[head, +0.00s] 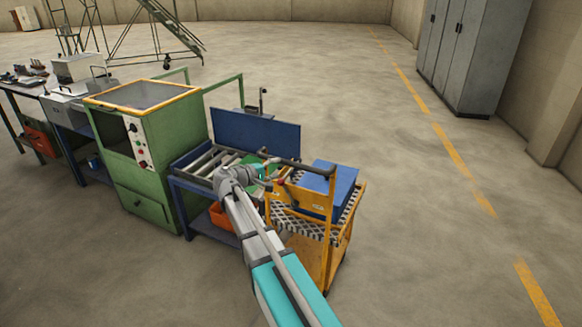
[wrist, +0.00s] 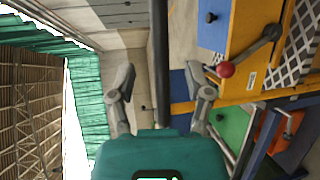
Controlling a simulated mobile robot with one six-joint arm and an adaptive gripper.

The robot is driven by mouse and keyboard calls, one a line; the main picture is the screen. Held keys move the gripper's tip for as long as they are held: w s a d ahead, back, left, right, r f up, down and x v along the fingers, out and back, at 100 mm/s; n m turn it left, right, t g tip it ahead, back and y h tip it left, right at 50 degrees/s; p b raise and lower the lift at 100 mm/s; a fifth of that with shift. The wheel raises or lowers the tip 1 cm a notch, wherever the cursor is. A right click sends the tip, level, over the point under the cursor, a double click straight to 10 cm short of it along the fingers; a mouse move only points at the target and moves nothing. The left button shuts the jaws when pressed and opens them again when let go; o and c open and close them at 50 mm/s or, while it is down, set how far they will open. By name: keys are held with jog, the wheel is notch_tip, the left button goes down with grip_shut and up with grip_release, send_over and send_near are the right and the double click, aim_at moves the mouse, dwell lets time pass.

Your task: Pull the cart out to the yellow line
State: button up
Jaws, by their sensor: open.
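The cart (head: 313,262) is yellow with a chequered top and stands against the end of the blue roller table. A blue box (head: 333,186) sits on it. Its dark handle bar (head: 310,170) is at the upper edge, and in the wrist view the bar (wrist: 160,30) runs between my fingers. My gripper (head: 271,171) is at the handle, open, a finger on each side of the bar (wrist: 162,75); I see gaps on both sides. A red-knobbed lever (wrist: 226,69) is beside it. The dashed yellow line (head: 452,150) is on the floor to the right.
The roller table (head: 205,163) with a blue panel (head: 255,135) adjoins the cart on the left. A grey cabinet (head: 470,55) stands past the line. The floor between cart and line is clear.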

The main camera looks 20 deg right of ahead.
aim_at(289, 165)
jog(key=shift+b+x, duration=0.6)
jog(key=shift+x, duration=3.25)
grip_shut()
